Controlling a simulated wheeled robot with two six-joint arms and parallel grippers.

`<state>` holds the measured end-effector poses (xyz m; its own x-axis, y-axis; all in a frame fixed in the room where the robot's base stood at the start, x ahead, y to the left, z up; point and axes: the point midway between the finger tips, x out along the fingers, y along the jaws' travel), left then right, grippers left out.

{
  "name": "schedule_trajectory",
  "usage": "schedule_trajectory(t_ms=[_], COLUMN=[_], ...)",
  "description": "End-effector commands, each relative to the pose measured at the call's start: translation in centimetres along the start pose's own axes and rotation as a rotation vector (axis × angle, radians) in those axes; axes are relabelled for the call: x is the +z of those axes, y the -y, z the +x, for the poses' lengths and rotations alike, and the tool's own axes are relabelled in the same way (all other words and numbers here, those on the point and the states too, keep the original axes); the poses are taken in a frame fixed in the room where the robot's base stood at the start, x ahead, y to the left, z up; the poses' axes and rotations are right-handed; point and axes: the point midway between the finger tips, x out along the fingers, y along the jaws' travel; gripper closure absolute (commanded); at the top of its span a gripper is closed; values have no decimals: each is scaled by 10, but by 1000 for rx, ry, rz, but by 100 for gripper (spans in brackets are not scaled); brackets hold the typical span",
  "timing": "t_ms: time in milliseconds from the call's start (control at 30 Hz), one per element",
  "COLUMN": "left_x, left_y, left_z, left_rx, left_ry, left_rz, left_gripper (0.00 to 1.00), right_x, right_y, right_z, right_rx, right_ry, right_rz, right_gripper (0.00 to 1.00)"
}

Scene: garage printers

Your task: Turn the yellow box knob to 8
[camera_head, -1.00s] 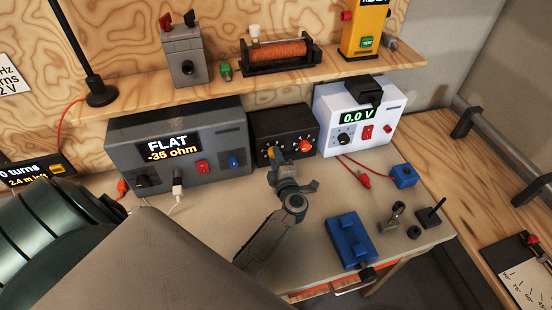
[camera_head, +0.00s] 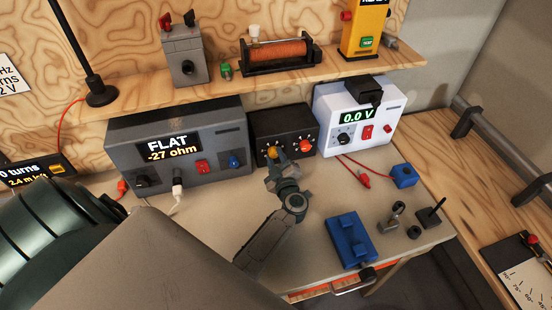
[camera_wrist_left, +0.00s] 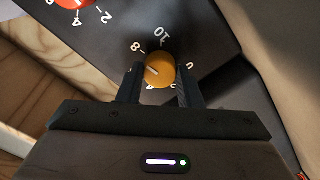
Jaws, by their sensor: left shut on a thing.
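The black box (camera_head: 287,121) stands on the bench between a grey and a white instrument. Its yellow knob (camera_head: 273,152) is on the left of its face and a red knob (camera_head: 305,146) on the right. My left gripper (camera_head: 275,164) is at the yellow knob. In the left wrist view the yellow knob (camera_wrist_left: 161,69) sits between my left fingers (camera_wrist_left: 160,82), which are shut on its sides. The white mark on the knob points left; its exact reading is unclear. The 8 shows at the upper left, and the left finger covers part of the dial. My right gripper is out of view.
The grey instrument (camera_head: 180,116) reads "FLAT -27 ohm". The white instrument (camera_head: 325,98) reads 0.0 V. A blue block (camera_head: 350,240) and small metal parts stand on the bench at right. A wooden shelf (camera_head: 225,89) runs above the boxes.

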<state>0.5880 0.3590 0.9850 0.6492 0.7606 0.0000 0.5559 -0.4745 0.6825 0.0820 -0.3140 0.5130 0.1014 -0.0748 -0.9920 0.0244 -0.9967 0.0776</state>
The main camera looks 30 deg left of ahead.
Motion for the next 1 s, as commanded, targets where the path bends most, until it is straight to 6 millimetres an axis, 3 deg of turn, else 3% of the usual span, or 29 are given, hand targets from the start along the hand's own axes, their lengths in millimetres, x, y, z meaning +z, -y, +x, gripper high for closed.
schedule_trajectory(t_ms=[400,433,533,1000], left_x=[-2,-2,-2,5], left_y=[-3,-3,-2,-6], left_z=[2,2,1,-5], left_rx=[4,4,3,2], left_ry=[-5,-5,-4,2], left_rz=[5,5,5,5], left_gripper=[91,66,46,46], right_x=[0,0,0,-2], right_y=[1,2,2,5], right_z=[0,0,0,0], right_rx=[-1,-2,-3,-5], right_ry=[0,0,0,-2], right_rz=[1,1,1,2], right_gripper=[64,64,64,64])
